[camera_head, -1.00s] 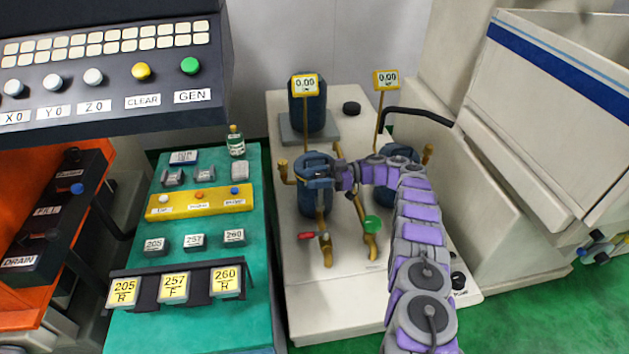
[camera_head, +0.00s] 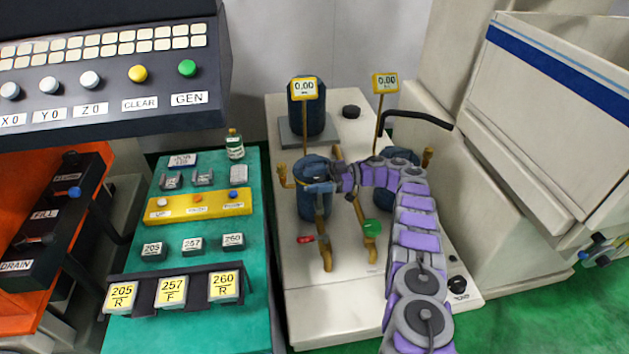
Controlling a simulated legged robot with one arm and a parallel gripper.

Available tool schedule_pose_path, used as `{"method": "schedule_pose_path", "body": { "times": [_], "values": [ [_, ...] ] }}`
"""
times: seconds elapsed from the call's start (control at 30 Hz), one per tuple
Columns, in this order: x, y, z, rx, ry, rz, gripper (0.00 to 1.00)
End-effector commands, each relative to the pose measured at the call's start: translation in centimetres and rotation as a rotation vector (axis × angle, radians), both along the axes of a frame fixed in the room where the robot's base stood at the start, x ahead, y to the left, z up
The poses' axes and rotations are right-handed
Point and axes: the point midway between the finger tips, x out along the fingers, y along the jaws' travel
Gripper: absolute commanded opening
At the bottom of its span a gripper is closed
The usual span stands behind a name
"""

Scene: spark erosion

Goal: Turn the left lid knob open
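The left blue canister (camera_head: 312,205) stands on the pale machine bed, with a blue lid and a bar-like blue knob (camera_head: 320,187) on its top front. Brass pipes run from it, and a gauge reading 0.00 (camera_head: 304,89) stands on a post behind it. My gripper (camera_head: 338,180) is at the right side of this lid, close to the knob's right end. I cannot tell whether it touches the knob. Its fingers are small and dark, so their opening is unclear. The right blue canister (camera_head: 405,190) is partly hidden behind my arm.
A red valve handle (camera_head: 306,239) and a green one (camera_head: 372,227) sit on the pipes below. Another dark blue canister (camera_head: 306,115) stands behind. A teal panel (camera_head: 190,260) with labelled buttons is at left. A pale cabinet (camera_head: 500,170) stands right.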

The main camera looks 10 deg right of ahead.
Motion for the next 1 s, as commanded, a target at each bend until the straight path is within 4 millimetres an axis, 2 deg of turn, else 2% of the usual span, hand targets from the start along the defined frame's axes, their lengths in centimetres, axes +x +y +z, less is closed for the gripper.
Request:
{"method": "schedule_pose_path", "body": {
  "times": [0.27,0.37,0.53,1.0],
  "values": [
    [-0.1,0.0,0.2,-0.001,0.002,0.002,0.66],
    [0.0,0.0,1.1,-0.001,0.001,0.003,0.66],
    [0.2,-0.2,3.8,0.0,0.001,0.0,0.66],
    [-2.1,-0.2,3.9,0.002,0.005,-0.001,0.66]
  ]
}}
